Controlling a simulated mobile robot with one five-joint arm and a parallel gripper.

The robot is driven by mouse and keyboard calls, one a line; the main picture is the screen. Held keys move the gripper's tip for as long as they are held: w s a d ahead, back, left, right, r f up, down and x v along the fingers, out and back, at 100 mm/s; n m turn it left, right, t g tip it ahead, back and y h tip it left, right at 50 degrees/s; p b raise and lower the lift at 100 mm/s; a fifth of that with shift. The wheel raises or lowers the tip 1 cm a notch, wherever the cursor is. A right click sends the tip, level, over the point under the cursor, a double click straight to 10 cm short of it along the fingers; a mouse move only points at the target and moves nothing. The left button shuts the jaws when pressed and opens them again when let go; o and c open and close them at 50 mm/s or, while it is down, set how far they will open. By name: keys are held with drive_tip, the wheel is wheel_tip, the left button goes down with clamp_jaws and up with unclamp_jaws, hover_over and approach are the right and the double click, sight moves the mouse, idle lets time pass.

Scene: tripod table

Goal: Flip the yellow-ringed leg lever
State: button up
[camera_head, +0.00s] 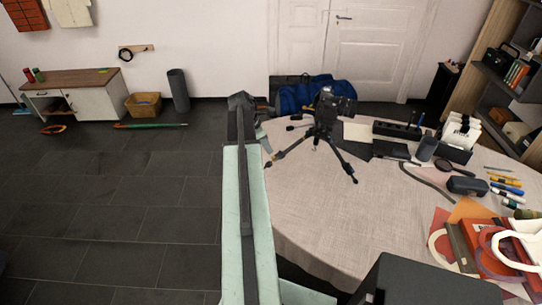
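A small black tripod (322,133) with a black camera on top stands upright on the round table (300,215), near its far left edge. Its legs are spread. One leg reaches toward the front left and has a small yellowish-orange band (279,155) near its lower end. Another leg points front right, and a third goes back left. The lever itself is too small to make out. My arm extends up the middle of the picture, left of the tripod. My gripper (262,111) is at its far end, apart from the tripod; its fingers are too small and partly hidden to read.
The table's right side holds a black organiser (398,130), a glasses case (467,186), markers (506,189) and a red-and-white bag (495,250). A blue duffel bag (310,94) lies behind the table. The cloth in front of the tripod is clear.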

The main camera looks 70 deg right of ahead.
sight(274, 157)
drive_tip(key=b+x, duration=0.5)
drive_tip(key=x, duration=0.1)
drive_tip(key=shift+f, duration=0.45)
drive_tip(key=shift+r, duration=0.15)
drive_tip(key=shift+c, duration=0.3)
clamp_jaws()
drive_tip(key=shift+s+d+r+t+y+p, duration=0.15)
drive_tip(key=shift+r+t+y+p, duration=0.45)
drive_tip(key=shift+t+p, duration=0.4)
drive_tip(key=shift+s+d+r+t+y+p, duration=0.1)
drive_tip(key=shift+r+t+y+p, duration=0.2)
drive_tip(key=shift+t+y, duration=0.4)
drive_tip(key=shift+s+d+r+t+y+p, duration=0.1)
drive_tip(key=shift+t+y+p, duration=0.25)
drive_tip(key=shift+t+y, duration=0.3)
